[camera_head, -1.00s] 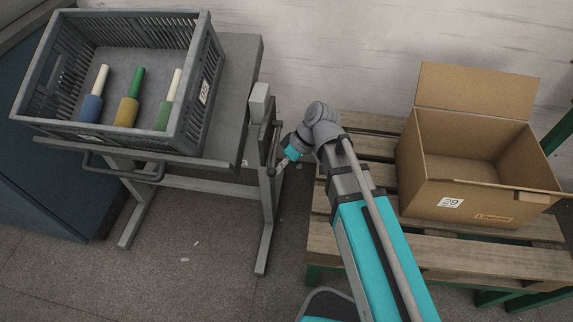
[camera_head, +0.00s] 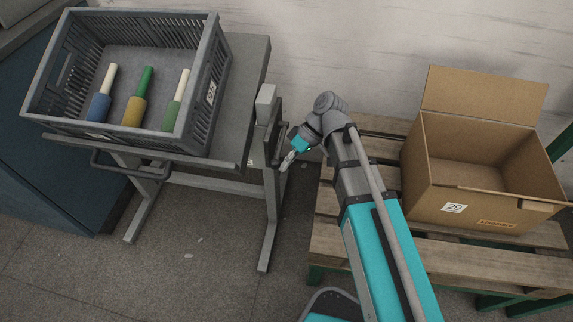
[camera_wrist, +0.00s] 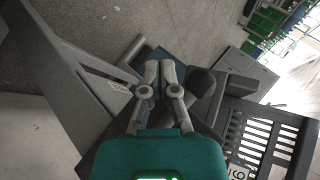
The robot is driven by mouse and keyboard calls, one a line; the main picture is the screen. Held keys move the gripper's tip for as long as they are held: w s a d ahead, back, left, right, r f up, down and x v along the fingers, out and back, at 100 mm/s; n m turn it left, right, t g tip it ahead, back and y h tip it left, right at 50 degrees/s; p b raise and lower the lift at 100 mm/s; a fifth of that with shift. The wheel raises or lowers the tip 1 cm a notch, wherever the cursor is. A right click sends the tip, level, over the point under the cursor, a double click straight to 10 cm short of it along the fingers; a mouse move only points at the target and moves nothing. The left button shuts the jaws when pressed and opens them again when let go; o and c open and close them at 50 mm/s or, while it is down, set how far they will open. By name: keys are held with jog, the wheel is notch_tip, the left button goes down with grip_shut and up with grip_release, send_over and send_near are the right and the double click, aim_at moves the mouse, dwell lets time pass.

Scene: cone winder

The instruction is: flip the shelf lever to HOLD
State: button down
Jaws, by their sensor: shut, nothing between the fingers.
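The shelf (camera_head: 253,60) is a grey stand with a light grey block (camera_head: 265,97) and a dark upright plate (camera_head: 273,128) on its right side. The lever cannot be told apart clearly in the head view, and no HOLD lettering can be read. In the wrist view a dark rounded bar (camera_wrist: 201,82), possibly the lever, lies just right of the fingers. My gripper (camera_head: 286,163) is beside the shelf's right edge, low by the plate. In the wrist view my gripper (camera_wrist: 166,68) has its fingers together and empty. Contact with the bar cannot be told.
A grey crate (camera_head: 120,142) with several coloured spindles stands on the shelf. On the right an open cardboard box (camera_head: 480,205) sits on a wooden pallet (camera_head: 390,238). A pale wall stands behind. Bare floor (camera_head: 190,260) lies in front of the shelf.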

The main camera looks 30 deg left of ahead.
jog(key=shift+f, duration=0.15)
dwell(0.5)
jog(key=w+d+f+b, duration=0.1)
jog(key=w+f+b, duration=0.1)
jog(key=w, duration=0.3)
jog(key=w+d+f+b, duration=0.2)
jog(key=w+f+b, duration=0.1)
jog(key=w, duration=0.3)
jog(key=shift+w, duration=0.25)
jog(key=shift+s, duration=0.15)
dwell(0.5)
